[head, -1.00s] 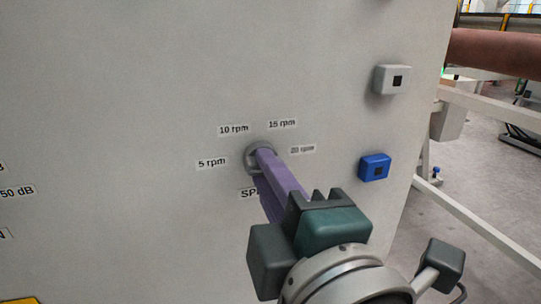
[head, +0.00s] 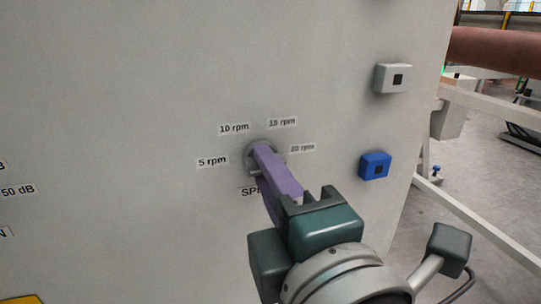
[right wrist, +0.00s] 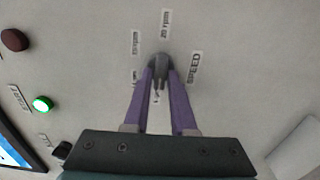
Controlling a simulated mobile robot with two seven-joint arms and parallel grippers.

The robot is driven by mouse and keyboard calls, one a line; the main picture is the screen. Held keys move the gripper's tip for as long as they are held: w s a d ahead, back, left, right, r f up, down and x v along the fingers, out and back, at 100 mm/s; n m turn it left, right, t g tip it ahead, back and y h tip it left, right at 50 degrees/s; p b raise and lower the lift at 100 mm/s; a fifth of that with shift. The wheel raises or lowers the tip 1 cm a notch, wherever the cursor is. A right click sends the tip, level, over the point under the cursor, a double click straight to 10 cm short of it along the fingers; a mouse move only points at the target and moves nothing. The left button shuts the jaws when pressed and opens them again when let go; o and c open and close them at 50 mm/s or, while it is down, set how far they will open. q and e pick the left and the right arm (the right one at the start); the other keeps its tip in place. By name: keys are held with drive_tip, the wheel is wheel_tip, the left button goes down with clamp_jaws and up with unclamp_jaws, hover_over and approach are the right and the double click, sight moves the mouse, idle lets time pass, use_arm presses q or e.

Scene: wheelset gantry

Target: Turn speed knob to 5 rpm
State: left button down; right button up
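The round grey speed knob (head: 252,154) is on the pale panel, ringed by labels for 5 rpm (head: 212,162), 10 rpm (head: 234,128), 15 rpm and 20 rpm. The purple fingers of my right gripper (head: 262,150) cover much of it in the head view. In the right wrist view, the fingers (right wrist: 160,75) close on both sides of the knob's grey grip (right wrist: 160,68). The grip's narrow end lies between the fingers, toward a label partly hidden there. I cannot read the exact setting. My left gripper is not in view.
A white box with a dark button (head: 393,78) and a blue one (head: 375,166) stick out of the panel right of the knob. A lit green button (right wrist: 42,104) and a dark red button (right wrist: 14,40) show in the right wrist view.

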drive_tip(key=o, duration=0.3)
drive_tip(key=b+v, duration=0.2)
drive_tip(key=v, duration=0.8)
drive_tip(key=shift+r, duration=0.1)
